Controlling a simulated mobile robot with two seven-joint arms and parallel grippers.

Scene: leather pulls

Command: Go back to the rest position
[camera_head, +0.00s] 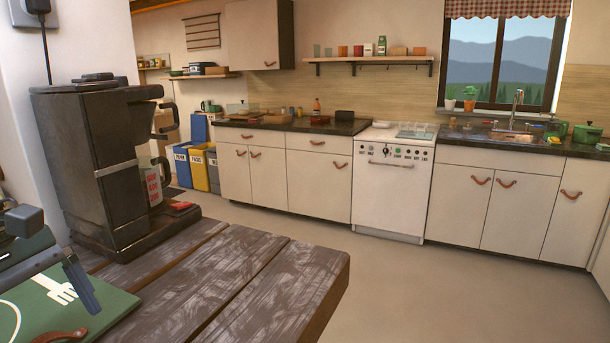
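My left gripper (78,284) is partly in view at the left edge in the head view. One blue-grey finger points down over a green board (60,305) with white markings. The rest of this gripper is cut off by the picture edge, so I cannot tell how far it is open. I see nothing held at the visible finger. My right gripper is not in view.
A dark coffee machine (92,150) with a jug stands on the wooden table (250,275), close to my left gripper. A brown leather pull (62,335) shows at the bottom left. The floor (440,290) is clear before the cabinets and white stove (392,190).

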